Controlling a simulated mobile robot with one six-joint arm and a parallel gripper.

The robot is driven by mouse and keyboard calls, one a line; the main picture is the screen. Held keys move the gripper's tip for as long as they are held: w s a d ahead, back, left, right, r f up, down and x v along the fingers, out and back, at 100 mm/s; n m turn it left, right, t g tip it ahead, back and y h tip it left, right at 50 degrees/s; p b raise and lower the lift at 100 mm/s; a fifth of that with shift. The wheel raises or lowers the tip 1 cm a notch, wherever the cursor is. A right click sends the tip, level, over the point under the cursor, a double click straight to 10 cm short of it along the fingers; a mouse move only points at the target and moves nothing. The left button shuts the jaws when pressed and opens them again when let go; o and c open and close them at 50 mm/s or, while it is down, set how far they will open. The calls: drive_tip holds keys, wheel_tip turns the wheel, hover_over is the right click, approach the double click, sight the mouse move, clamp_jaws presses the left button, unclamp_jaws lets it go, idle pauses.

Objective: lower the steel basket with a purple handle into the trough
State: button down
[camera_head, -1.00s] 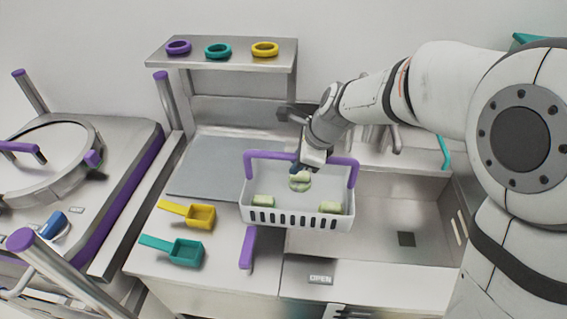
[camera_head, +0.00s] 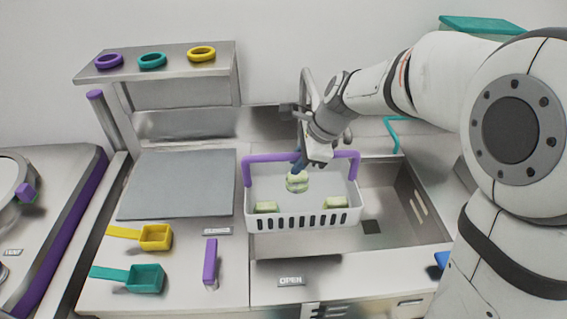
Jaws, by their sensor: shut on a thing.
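The basket (camera_head: 262,220) is pale with slots along its lower front and a purple handle (camera_head: 268,158) across its top. It holds several pale green pieces (camera_head: 266,207). My gripper (camera_head: 300,166) is shut on the handle near its middle, and the basket hangs upright from it. The trough (camera_head: 398,207) is a steel sink set into the counter. The basket is in front of the trough's left part in this view and hides it. How high the basket hangs above the trough is hard to tell.
A faucet (camera_head: 308,92) stands behind the basket. Left are a grey board (camera_head: 176,184), a yellow scoop (camera_head: 156,237), a teal scoop (camera_head: 145,279) and a purple bar (camera_head: 210,262). A shelf (camera_head: 160,92) carries coloured rings. The trough's right part is empty.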

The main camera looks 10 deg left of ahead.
sight(341, 151)
drive_tip(key=d, duration=0.2)
drive_tip(key=w+d+b, duration=0.1)
drive_tip(key=d, duration=0.2)
drive_tip(key=w+d, duration=0.1)
drive_tip(key=d, duration=0.2)
drive_tip(key=shift+w, duration=0.2)
drive_tip(key=shift+d, duration=0.2)
drive_tip(key=w+f+b, duration=0.2)
drive_tip(key=f+b, duration=0.6)
drive_tip(key=f, duration=0.4)
drive_tip(key=w+a+f+b, duration=0.1)
drive_tip(key=w+f+b, duration=0.1)
drive_tip(key=f+b, duration=0.5)
drive_tip(key=shift+a+f+b, duration=0.15)
drive_tip(key=shift+f+b, duration=0.2)
drive_tip(key=shift+f, duration=2.6)
drive_tip(key=shift+s+f+b, duration=0.1)
drive_tip(key=shift+f+b, duration=0.2)
drive_tip(key=shift+f, duration=0.3)
drive_tip(key=shift+c, duration=0.2)
unclamp_jaws()
